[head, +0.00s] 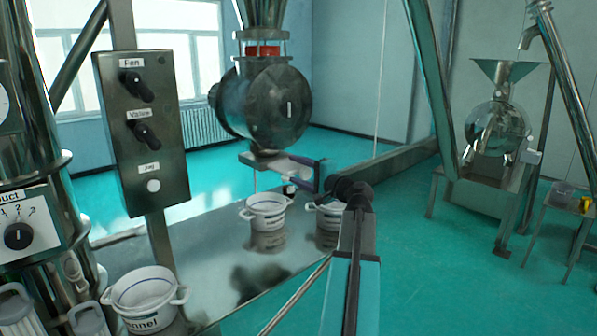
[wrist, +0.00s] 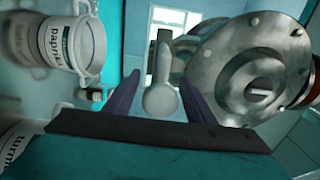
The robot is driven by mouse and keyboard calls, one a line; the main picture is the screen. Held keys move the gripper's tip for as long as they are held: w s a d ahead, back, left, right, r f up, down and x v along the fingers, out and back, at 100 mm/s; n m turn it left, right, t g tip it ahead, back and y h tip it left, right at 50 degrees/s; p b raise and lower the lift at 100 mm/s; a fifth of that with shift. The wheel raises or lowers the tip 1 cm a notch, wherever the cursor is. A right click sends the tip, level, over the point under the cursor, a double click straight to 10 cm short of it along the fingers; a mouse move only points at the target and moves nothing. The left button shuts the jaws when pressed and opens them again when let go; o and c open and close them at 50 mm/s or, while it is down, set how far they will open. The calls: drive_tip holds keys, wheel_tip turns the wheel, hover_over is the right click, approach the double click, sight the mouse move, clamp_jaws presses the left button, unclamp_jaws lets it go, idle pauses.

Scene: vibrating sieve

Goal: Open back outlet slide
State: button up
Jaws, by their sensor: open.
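In the head view, a pale outlet slide (head: 284,168) sits low under the round metal sieve housing (head: 268,105). My gripper (head: 292,173), with purple fingers, is open at the slide's end, partly covering it. In the wrist view, the slide's pale handle (wrist: 161,98) with a rounded end lies between the open fingers of my gripper (wrist: 162,92), with a visible gap on either side. I see no finger closed on it. The housing's round metal face (wrist: 255,70) is just to the right in the wrist view. The slide's inner end is hidden.
White pots (head: 265,213) and (head: 328,222) stand on the metal bench below the outlet, and another pot (head: 146,297) at the front left. A control box (head: 142,130) stands left. A labelled pot (wrist: 82,45) shows beside my gripper.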

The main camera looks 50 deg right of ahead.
drive_tip(key=shift+s, duration=0.1)
drive_tip(key=s+a+b, duration=0.2)
drive_tip(key=s+b, duration=0.1)
drive_tip(key=s, duration=1)
drive_tip(key=shift+s+a, duration=0.2)
idle(0.4)
